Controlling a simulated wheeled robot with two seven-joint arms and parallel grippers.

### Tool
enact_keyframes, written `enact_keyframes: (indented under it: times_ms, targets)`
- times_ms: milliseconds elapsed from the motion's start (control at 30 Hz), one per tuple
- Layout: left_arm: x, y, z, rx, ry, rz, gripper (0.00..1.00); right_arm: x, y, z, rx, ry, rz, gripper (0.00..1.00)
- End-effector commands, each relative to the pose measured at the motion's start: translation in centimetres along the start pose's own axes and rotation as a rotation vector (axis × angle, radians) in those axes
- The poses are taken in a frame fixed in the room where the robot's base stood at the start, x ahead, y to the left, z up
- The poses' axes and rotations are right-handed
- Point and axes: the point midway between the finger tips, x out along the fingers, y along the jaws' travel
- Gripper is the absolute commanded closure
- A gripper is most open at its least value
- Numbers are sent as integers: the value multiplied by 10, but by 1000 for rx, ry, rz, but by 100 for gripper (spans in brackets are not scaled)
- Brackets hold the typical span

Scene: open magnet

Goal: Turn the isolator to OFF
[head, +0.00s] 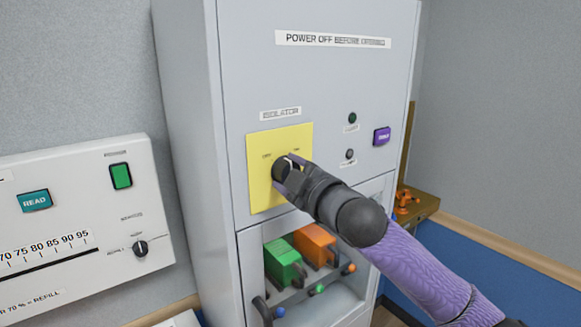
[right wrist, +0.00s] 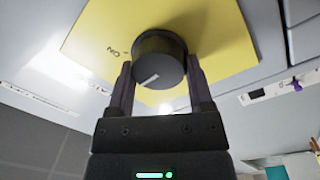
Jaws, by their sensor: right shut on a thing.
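The isolator is a round dark knob (head: 279,168) on a yellow plate (head: 262,195), under a label reading ISOLATOR (head: 281,113) on the grey cabinet. My right gripper (head: 288,173) is at the knob and partly covers it. In the right wrist view, the two fingers of the right gripper (right wrist: 158,76) close on opposite sides of the knob (right wrist: 160,52). A white pointer line on the knob points toward the gripper's palm side, to the lower left. An ON mark (right wrist: 117,50) shows on the plate; the OFF mark is not readable. My left gripper is not in view.
Below is a recessed bay with green (head: 284,262) and orange (head: 315,243) blocks with handles. A white panel (head: 75,220) with a scale stands left. A brown shelf (head: 420,205) is right.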

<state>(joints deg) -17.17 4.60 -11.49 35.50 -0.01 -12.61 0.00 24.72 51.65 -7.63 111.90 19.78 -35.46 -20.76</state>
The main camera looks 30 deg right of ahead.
Motion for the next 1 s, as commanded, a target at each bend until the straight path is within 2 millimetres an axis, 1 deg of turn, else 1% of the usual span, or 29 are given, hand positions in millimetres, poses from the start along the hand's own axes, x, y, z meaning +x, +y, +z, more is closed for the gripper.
enact_keyframes:
  times_ms: [33, 500, 800, 1000]
  targets:
    - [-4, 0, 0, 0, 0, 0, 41, 0, 1, -1, -44, 1, -1, 92]
    - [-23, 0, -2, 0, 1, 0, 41, 0, -1, 1, -469, 25, 2, 92]
    - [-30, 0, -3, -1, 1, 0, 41, 0, -2, 2, -656, 36, 5, 92]
    - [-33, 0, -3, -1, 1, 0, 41, 0, -3, 2, -725, 40, 5, 92]
